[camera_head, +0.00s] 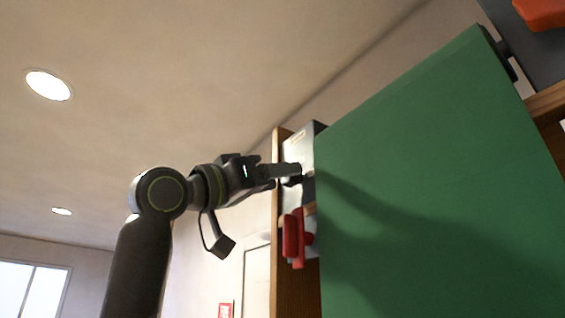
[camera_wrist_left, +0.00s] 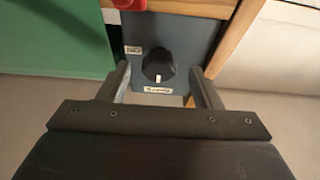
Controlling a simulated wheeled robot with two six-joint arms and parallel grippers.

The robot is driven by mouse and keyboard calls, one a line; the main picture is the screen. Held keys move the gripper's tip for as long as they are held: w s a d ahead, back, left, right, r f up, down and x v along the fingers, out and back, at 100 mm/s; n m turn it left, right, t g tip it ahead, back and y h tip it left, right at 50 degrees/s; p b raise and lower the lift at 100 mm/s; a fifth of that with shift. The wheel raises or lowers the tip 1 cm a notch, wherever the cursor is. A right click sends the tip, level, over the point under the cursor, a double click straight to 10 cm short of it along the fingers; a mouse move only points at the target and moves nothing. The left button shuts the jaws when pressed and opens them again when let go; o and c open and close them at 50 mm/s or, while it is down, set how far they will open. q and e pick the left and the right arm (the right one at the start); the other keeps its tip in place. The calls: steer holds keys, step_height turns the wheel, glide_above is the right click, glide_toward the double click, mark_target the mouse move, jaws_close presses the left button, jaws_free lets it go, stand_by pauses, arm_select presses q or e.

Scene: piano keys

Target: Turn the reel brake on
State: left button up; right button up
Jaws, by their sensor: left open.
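A dark, many-sided knob (camera_wrist_left: 158,62) with a white mark sits on a blue-grey plate (camera_wrist_left: 183,32) in the left wrist view. Two small labels are on the plate; their text is too small to read. In the head view the plate (camera_head: 294,150) shows edge-on beside the green panel. My left gripper (camera_head: 292,174) reaches it from the left. In the left wrist view its open fingers (camera_wrist_left: 159,70) stand one on each side of the knob. I cannot tell whether they touch it. The knob is hidden in the head view. My right gripper is not in view.
A large green panel (camera_head: 430,170) fills the right side, next to the gripper. A red handle (camera_head: 296,238) is mounted below the plate. A wooden post (camera_head: 279,215) runs behind them. A red part (camera_head: 540,12) shows at top right. The left side is open room.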

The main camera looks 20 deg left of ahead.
arm_select(q)
steer(key=shift+p+x, duration=0.35)
steer(key=shift+x, duration=0.65)
steer(key=shift+s, duration=0.1)
steer(key=c, duration=1)
